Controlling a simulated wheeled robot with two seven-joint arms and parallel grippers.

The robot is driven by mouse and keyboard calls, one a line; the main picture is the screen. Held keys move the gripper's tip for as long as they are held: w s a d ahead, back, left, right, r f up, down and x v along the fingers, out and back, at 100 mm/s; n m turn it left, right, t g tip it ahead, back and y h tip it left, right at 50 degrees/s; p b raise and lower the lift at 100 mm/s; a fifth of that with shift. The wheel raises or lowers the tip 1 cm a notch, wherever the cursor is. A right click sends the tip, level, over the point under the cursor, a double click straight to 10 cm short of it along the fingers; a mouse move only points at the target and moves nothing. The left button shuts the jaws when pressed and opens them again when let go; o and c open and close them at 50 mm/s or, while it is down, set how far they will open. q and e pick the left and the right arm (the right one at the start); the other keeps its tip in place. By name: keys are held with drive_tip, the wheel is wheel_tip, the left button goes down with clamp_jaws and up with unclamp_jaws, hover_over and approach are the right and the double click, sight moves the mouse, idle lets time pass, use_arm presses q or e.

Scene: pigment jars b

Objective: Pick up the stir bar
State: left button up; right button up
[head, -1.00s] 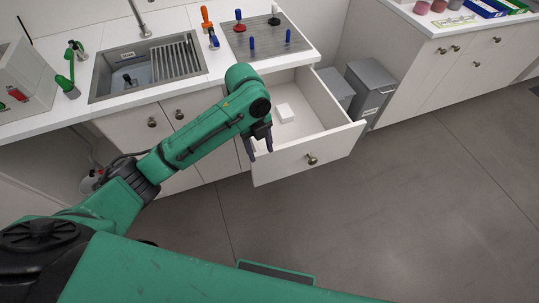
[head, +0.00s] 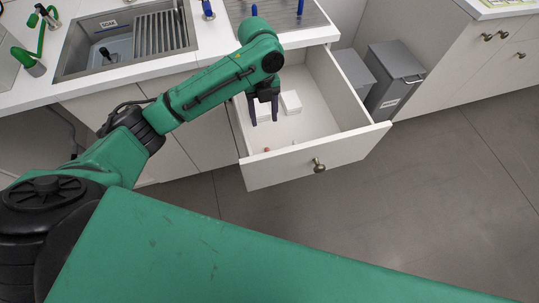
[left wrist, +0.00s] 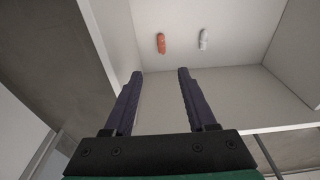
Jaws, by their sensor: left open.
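Two small capsule-shaped bars lie on the drawer floor in the left wrist view, a red-orange one (left wrist: 161,43) and a white one (left wrist: 204,40) to its right. I cannot tell which of them is the stir bar. In the head view the red one (head: 267,150) is a tiny spot near the drawer front. My left gripper (head: 264,121) points down over the open drawer, fingers apart. In the left wrist view the gripper (left wrist: 160,72) has nothing between its fingers, and both bars lie beyond the fingertips. My right gripper is not in view.
The white drawer (head: 312,165) is pulled out, its walls around the gripper. A small white box (head: 291,102) lies inside, near the gripper. Grey bins (head: 392,78) stand to the right. The sink (head: 120,45) and counter are behind.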

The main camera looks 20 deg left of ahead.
use_arm(q)
drive_tip(key=f, duration=0.2)
approach(268, 150)
drive_tip(key=f, duration=0.2)
drive_tip(key=s+f, duration=0.1)
drive_tip(key=f, duration=0.2)
drive_tip(key=s+d+f, duration=0.1)
drive_tip(key=f, duration=0.2)
drive_tip(key=shift+f+p, duration=0.2)
drive_tip(key=shift+p, duration=0.1)
clamp_jaws()
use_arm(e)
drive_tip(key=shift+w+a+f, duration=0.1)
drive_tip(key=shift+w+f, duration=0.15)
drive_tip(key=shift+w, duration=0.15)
